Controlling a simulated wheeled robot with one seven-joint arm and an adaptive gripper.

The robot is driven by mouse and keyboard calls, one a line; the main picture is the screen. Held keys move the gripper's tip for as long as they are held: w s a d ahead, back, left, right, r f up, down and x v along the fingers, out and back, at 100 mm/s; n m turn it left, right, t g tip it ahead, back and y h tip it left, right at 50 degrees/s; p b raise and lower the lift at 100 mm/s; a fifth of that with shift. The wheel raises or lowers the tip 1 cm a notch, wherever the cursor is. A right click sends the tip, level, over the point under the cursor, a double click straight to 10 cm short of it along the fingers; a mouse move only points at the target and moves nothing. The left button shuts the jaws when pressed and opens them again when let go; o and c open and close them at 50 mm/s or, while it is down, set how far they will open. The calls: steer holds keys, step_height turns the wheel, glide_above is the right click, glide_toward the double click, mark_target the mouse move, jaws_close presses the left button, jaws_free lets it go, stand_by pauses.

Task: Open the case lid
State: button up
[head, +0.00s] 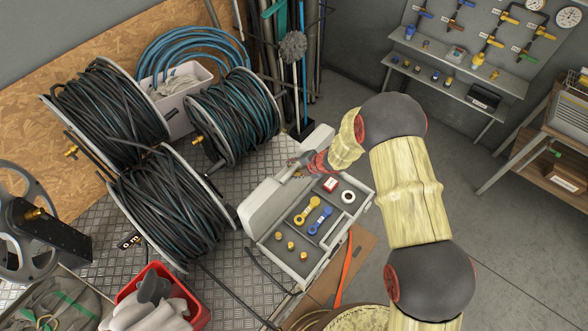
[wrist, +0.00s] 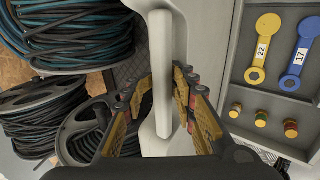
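The light grey case (head: 334,235) stands on the metal-plate floor in the head view, its tray showing. Its lid (head: 264,212) is raised on the left side of the tray. My gripper (head: 301,166) is at the lid's far part. The tray holds a yellow wrench (wrist: 262,48), a blue wrench (wrist: 300,52) and several brass fittings (wrist: 262,119). A red-and-white box (head: 330,185) and a white ring (head: 348,196) also sit there.
Hose reels (head: 175,205) stand close to the left of the case. A red bin (head: 192,292) is at the front left. Poles lean behind the case. A wall shelf (head: 455,75) is at the back right. Grey floor (head: 515,230) is free on the right.

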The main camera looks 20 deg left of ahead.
steer(key=shift+o, duration=1)
steer(key=shift+d+f, duration=0.1)
steer(key=v, duration=1.2)
